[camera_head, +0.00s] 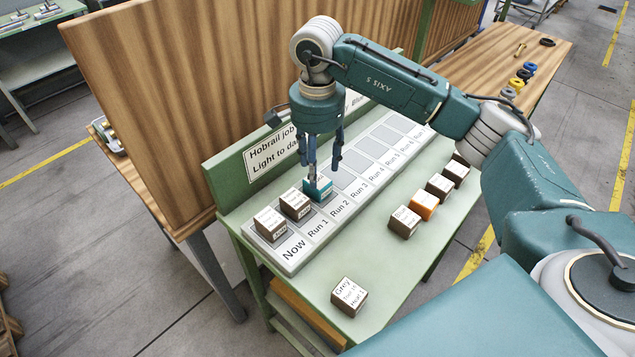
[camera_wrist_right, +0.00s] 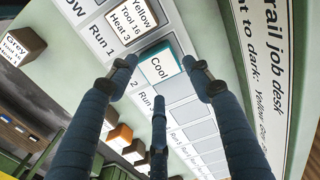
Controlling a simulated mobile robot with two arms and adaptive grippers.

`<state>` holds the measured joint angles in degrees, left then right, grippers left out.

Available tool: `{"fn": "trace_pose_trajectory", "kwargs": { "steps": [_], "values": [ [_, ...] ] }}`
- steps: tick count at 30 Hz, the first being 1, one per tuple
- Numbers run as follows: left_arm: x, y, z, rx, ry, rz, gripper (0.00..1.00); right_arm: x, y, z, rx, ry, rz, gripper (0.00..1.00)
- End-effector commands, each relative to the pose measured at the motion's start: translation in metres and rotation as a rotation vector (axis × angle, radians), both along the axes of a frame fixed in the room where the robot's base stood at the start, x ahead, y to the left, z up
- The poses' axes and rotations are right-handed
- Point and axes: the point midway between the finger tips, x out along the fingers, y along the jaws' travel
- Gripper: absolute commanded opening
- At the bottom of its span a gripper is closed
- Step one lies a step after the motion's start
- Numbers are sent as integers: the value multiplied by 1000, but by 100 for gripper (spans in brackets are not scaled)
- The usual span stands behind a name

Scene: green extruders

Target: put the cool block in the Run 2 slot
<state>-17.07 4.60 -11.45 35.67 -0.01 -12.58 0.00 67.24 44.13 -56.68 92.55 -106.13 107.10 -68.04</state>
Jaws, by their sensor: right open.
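The cool block (camera_head: 318,188) is teal with a white top. It sits in the row of slots at Run 2, beside the Run 1 block. My left gripper is not in view.
The slot board (camera_head: 292,262) holds brown blocks at Now (camera_head: 270,223) and Run 1 (camera_head: 295,204); slots from Run 3 on look empty. A Grey block (camera_head: 348,296), a Blue block (camera_head: 404,222), an orange block (camera_head: 424,205) and more brown blocks stand on the green desk. A sign board (camera_head: 262,160) rises behind.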

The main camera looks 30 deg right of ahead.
Motion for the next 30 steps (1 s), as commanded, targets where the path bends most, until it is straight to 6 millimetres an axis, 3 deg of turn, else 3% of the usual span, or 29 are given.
{"fn": "trace_pose_trajectory", "kwargs": {
  "steps": [6, 11, 30],
  "values": [
    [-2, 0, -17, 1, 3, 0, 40, 1, 0, 41, 0, -3, 0, 50],
    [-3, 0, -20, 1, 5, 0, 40, 1, 0, 58, 1, -2, 0, 50],
    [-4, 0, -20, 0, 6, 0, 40, 0, 0, 62, 1, 0, 0, 50]
  ]
}}
